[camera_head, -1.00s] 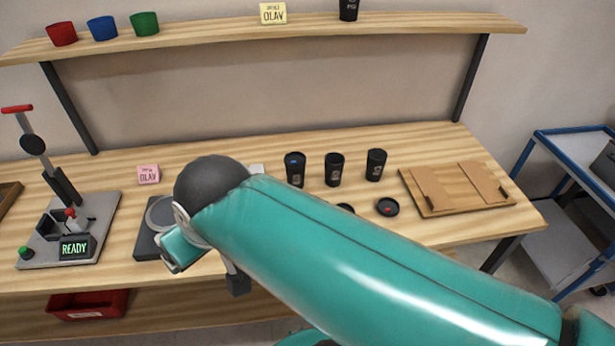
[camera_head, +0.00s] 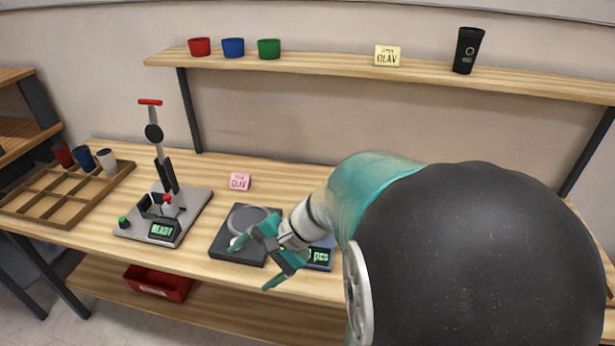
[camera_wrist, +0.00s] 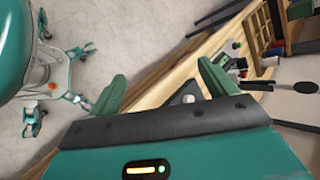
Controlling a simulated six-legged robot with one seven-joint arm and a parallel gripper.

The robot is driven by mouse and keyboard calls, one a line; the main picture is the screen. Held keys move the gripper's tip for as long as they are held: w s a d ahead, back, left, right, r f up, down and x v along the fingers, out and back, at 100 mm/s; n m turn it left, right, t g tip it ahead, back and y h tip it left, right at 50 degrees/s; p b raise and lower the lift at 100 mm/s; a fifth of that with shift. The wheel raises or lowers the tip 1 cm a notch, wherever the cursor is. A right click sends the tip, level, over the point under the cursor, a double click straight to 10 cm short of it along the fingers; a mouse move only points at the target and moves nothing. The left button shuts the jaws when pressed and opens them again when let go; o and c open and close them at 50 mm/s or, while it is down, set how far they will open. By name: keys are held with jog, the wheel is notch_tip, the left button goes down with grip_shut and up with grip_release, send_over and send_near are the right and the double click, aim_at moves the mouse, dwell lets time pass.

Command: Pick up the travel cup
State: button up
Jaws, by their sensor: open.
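A tall black cup (camera_head: 467,50) stands upright on the right part of the wall shelf. My arm hides the right part of the bench.
The press with the READY display (camera_head: 163,230) stands between the tray (camera_head: 68,212) and the dark scale (camera_head: 232,251). A pink note (camera_head: 240,181) stands behind the scale. The shelf (camera_head: 330,67) also holds small red, blue and green cups. A red bin (camera_head: 158,283) sits below the bench.

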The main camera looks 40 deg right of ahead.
jog(key=w+d+f+m+t+h, duration=0.25)
jog(key=d+m+t, duration=0.45)
jog(key=d, duration=0.4)
jog(key=w+d+f+m+t+h, duration=0.1)
jog(key=w+d+f+m+t, duration=0.2)
jog(key=d+m, duration=0.6)
jog(key=s+d+f+m+t+h, duration=0.1)
jog(key=s+d+f+m+h, duration=0.2)
jog(key=s+d+m+h, duration=0.5)
jog(key=s+d+f+m+h, duration=0.3)
jog(key=d+m+h, duration=0.2)
jog(key=d, duration=0.6)
jog(key=shift+y, duration=0.25)
jog(key=x, duration=1.3)
jog(key=shift+w+d+r, duration=0.15)
jog(key=shift+w+r, duration=0.1)
jog(key=shift+w, duration=0.1)
jog(key=c, duration=0.7)
